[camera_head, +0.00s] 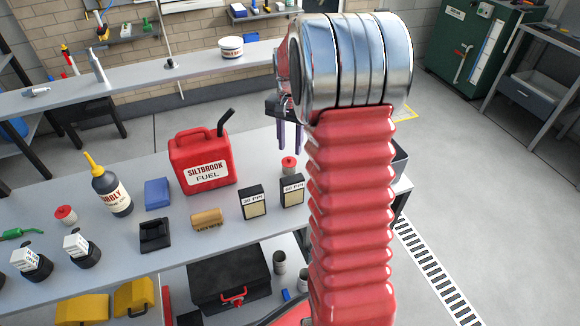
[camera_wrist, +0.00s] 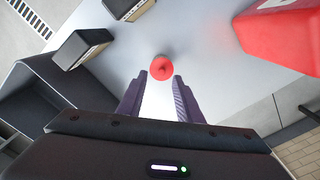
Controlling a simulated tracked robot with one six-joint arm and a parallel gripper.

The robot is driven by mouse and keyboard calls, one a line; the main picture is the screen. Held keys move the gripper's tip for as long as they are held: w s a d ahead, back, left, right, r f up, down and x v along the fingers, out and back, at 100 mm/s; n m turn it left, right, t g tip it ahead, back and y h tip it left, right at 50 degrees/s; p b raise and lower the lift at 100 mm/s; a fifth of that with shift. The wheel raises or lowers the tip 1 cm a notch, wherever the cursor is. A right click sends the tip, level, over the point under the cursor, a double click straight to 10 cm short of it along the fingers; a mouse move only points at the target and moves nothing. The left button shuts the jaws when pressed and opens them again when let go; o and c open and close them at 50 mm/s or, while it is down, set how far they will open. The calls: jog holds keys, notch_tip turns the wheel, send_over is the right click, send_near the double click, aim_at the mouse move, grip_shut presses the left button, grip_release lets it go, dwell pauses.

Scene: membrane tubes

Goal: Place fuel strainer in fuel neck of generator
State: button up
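My gripper (camera_head: 291,146) is at upper centre in the head view, its purple fingers pointing down. In the wrist view my gripper (camera_wrist: 160,77) is open, with a clear gap between its fingertips. A small red-topped piece (camera_head: 289,164), perhaps the fuel strainer, stands on the grey table just below the fingers. In the wrist view its round red top (camera_wrist: 162,67) shows beyond and between the fingertips; I cannot tell how far below them it is. A similar red-topped piece (camera_head: 65,214) stands at the table's left. I cannot make out the generator or its fuel neck.
A red fuel can (camera_head: 203,160) stands left of my gripper, with two dark boxes, one of them here (camera_head: 251,203), in front. A yellow-tipped bottle (camera_head: 112,191), a blue block (camera_head: 157,193) and a tan roll (camera_head: 207,219) are further left. A dark bin (camera_head: 400,163) is at the table's right end.

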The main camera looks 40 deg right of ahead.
aim_at(289, 158)
jog(key=shift+w+f, duration=0.15)
jog(key=shift+f, duration=2.15)
jog(key=shift+c, duration=0.5)
grip_shut()
